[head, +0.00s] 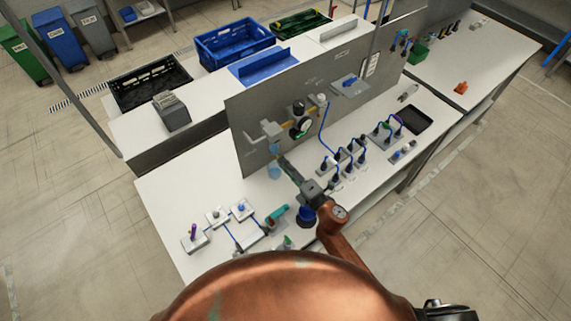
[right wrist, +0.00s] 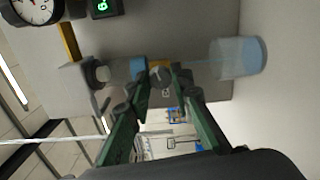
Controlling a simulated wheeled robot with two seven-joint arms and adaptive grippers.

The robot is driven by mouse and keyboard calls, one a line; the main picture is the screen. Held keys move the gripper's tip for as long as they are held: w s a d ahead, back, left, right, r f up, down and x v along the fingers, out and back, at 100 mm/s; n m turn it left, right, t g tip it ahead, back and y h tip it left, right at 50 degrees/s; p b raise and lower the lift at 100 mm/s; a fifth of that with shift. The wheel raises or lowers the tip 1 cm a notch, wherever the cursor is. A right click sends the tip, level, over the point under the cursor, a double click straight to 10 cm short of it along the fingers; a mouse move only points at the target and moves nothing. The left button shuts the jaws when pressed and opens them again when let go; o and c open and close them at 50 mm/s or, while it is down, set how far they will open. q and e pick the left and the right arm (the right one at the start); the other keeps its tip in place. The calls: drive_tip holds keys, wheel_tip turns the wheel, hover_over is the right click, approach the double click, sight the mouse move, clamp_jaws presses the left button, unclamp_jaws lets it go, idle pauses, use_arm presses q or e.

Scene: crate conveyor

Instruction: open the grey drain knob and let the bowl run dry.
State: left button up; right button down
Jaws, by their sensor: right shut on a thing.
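The filter bowl (right wrist: 122,69) hangs below its grey housing (right wrist: 75,86) on the upright panel, with blue liquid at its lower end. The wrist picture lies on its side, so the bowl's bottom points right. My right gripper (right wrist: 162,76) is shut on the small grey drain knob (right wrist: 158,69) under the bowl; the fingertips partly hide it. In the head view my right gripper (head: 283,160) reaches the filter from the front right. A clear cup (right wrist: 238,58) with blue liquid stands below the knob; it also shows in the head view (head: 274,171). My left gripper is out of view.
A round gauge (head: 299,127) sits on the grey panel (head: 246,118) just right of the filter. Several blocks with blue tubes (head: 345,158) stand right of my arm, and more fittings (head: 240,210) lie front left. The white tabletop (head: 175,187) is clear at far left.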

drive_tip(key=shift+m+p, duration=0.6)
drive_tip(key=shift+m, duration=1)
drive_tip(key=c, duration=1.7)
unclamp_jaws()
drive_tip(key=shift+s+d, duration=0.1)
drive_tip(key=v, duration=1.1)
drive_tip(key=shift+s+d, duration=0.2)
drive_tip(key=shift+s, duration=0.1)
